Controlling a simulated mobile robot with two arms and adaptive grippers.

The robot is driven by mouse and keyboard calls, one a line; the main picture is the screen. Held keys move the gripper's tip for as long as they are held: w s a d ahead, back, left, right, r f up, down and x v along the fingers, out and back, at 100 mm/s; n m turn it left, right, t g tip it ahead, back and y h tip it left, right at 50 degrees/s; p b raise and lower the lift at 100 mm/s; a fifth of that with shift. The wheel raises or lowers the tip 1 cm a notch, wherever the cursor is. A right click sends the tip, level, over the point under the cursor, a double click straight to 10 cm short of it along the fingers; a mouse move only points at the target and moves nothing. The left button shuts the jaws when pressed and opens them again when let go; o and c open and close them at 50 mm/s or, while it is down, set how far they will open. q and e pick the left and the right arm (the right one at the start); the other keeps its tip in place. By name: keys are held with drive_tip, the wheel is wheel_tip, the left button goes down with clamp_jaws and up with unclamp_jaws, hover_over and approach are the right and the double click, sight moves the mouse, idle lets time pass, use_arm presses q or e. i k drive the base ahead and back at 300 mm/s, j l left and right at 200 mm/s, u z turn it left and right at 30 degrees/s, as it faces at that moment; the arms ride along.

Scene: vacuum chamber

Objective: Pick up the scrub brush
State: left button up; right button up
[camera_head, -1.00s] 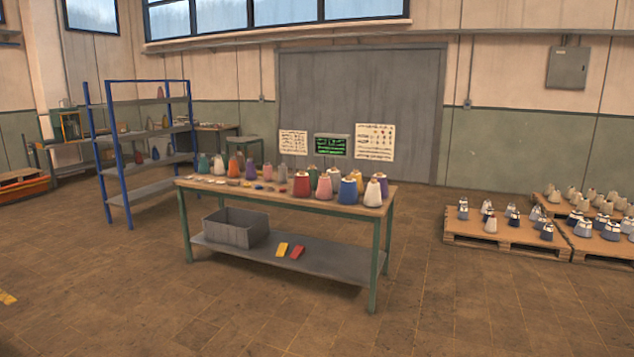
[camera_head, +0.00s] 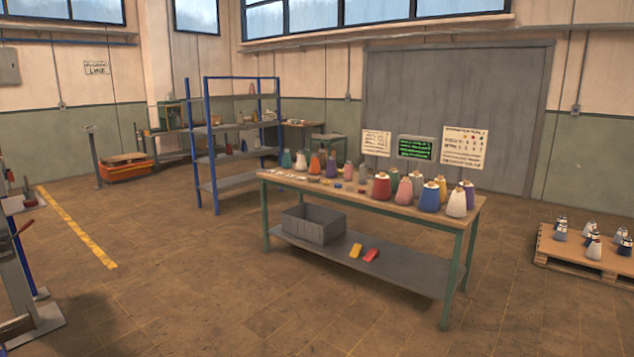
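I cannot make out a scrub brush for certain in the head view. A table (camera_head: 462,228) with a wooden top and green legs stands right of the middle. Its top carries colored cones and several small items too small to identify. On its lower shelf lie a yellow block-like item (camera_head: 356,250) and a red one (camera_head: 371,255); I cannot tell whether either is a brush. Neither of my grippers is in view.
A grey bin (camera_head: 313,224) sits on the table's lower shelf. A blue-framed shelf rack (camera_head: 229,183) stands behind left. A pallet with cones (camera_head: 580,255) is at the right. Metal equipment (camera_head: 22,290) stands at the left edge. The floor in front is clear.

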sight(311, 178)
drive_tip(key=u, duration=3.1)
drive_tip(key=z, duration=3.1)
drive_tip(key=i+u, duration=0.4)
drive_tip(key=i, duration=3.3)
drive_tip(key=i+j+z, duration=0.1)
drive_tip(key=i, duration=1.45)
